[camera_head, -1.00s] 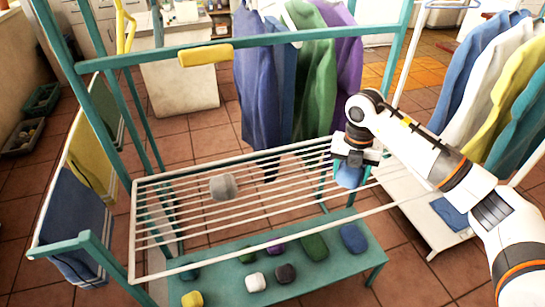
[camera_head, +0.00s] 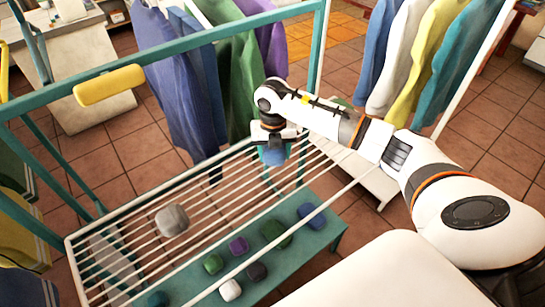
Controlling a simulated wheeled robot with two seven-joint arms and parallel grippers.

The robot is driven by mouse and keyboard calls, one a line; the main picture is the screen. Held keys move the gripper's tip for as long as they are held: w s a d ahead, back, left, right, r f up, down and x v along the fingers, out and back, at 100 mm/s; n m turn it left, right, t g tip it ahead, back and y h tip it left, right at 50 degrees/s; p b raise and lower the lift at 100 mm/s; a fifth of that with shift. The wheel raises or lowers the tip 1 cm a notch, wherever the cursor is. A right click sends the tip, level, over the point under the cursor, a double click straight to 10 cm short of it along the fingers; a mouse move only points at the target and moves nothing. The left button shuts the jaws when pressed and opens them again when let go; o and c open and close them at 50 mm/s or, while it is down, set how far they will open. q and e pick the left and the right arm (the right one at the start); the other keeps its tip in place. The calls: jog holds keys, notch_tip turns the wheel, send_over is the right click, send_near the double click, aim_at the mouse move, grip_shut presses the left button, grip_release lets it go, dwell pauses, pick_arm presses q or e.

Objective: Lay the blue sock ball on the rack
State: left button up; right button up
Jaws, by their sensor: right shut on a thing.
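The blue sock ball (camera_head: 274,157) is held in my right gripper (camera_head: 272,146), which points down with its fingers on either side of the ball. The white-barred rack (camera_head: 132,222) spans the teal frame, and the held ball appears over its far right end. I cannot tell whether the ball touches the bars. A grey ball (camera_head: 171,220) rests on the left part of the rack. My left gripper is not in view.
A teal lower shelf (camera_head: 335,232) carries several coloured balls, including another blue one (camera_head: 312,216). Hanging clothes (camera_head: 235,75) are close behind my right gripper. The rack's middle bars are clear.

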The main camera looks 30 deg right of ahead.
notch_tip(320, 180, down, 2)
jog(key=shift+f, duration=0.45)
jog(key=o, duration=1)
jog(key=shift+r, duration=0.2)
notch_tip(320, 180, up, 12)
jog(key=shift+a+b, duration=0.15)
jog(key=shift+b, duration=0.65)
jog(key=shift+f, duration=0.1)
